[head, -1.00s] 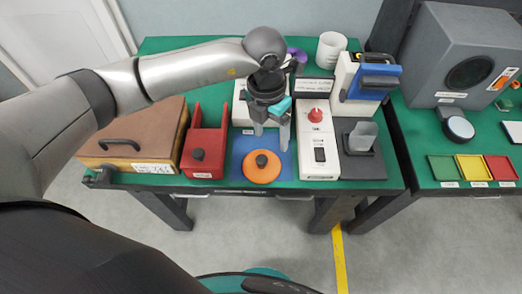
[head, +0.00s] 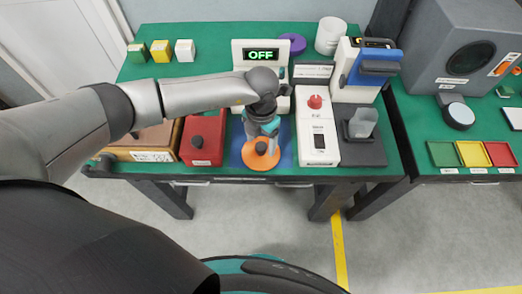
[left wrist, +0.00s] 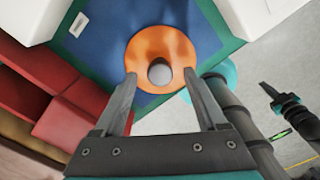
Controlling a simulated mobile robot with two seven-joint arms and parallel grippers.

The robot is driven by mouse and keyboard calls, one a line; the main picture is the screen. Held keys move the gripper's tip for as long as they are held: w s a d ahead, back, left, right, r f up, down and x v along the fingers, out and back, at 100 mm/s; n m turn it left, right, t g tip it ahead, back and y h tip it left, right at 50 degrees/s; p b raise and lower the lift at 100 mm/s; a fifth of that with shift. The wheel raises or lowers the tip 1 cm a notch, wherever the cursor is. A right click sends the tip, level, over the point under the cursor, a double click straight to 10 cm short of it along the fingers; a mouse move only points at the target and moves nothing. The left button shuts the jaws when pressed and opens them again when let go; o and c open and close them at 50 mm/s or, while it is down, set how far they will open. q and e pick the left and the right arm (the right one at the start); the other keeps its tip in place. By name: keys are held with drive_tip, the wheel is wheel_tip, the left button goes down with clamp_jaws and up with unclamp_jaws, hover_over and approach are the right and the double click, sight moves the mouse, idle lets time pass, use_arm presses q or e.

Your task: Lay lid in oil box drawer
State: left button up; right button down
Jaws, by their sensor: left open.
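An orange round lid (head: 260,164) with a dark knob lies flat on a blue mat (head: 286,157) near the front edge of the green table. It also shows in the left wrist view (left wrist: 147,50). My left gripper (head: 262,141) is low over the lid, pointing down. In the left wrist view its fingers (left wrist: 159,76) are apart, one to each side of the knob, with nothing between them lifted. A wooden box (head: 150,156) with a brown top, perhaps the oil box, stands left, partly hidden by my arm. What seems my right gripper (left wrist: 288,106) hangs over the floor.
A red holder (head: 202,140) stands just left of the mat. A white device with a red knob (head: 317,132) stands close on the right. A white display reading OFF (head: 262,55) stands behind. Coloured blocks (head: 160,50) sit at the back left.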

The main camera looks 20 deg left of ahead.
use_arm(q)
drive_tip(key=shift+f, duration=1.4)
drive_tip(key=shift+c, duration=0.2)
clamp_jaws()
